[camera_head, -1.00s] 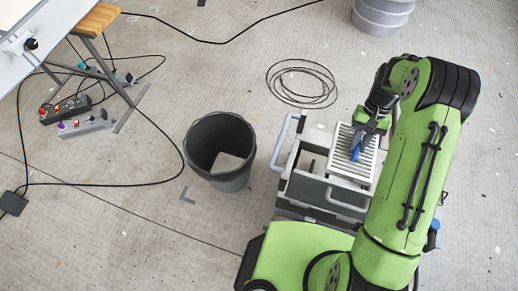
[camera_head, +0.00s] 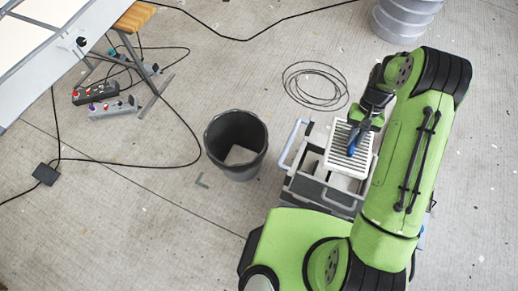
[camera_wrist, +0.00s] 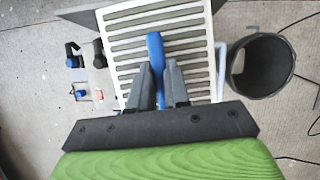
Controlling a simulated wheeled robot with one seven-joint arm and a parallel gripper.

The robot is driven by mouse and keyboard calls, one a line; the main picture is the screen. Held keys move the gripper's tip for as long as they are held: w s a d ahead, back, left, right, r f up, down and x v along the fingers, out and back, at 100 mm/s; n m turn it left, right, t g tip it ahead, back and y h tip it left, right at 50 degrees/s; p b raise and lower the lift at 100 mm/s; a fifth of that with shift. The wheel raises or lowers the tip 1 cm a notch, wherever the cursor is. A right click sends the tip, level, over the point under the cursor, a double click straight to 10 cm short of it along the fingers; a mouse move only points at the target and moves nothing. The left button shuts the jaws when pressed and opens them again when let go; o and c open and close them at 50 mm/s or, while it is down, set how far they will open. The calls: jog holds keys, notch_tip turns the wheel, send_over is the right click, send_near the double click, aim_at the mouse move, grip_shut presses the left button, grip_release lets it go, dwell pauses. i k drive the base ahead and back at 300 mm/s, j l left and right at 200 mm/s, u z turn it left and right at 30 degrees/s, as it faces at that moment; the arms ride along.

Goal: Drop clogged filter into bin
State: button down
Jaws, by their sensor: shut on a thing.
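The filter is a white-framed panel (camera_head: 356,152) with dark slats and a blue handle (camera_wrist: 155,52). My gripper (camera_wrist: 160,68) is shut on the blue handle, with one finger on each side of it. In the head view the filter is over the grey cart, in front of my gripper (camera_head: 356,134). The bin (camera_head: 209,139) is a dark round bucket on the floor to the left of the cart, with something pale inside. The bin also shows at the right of the wrist view (camera_wrist: 234,72), apart from the filter.
The grey cart (camera_head: 318,190) has a pale handle (camera_head: 290,146) on the side facing the bin. A coiled black cable (camera_head: 314,85) lies behind it. Power strips (camera_head: 112,109) and cables lie at left. A grey drum (camera_head: 402,20) stands at the back right.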

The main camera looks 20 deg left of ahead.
aim_at(243, 161)
jog(key=k+u, duration=0.1)
jog(key=u, duration=0.75)
jog(key=k+j+u, duration=0.1)
jog(key=u, duration=0.35)
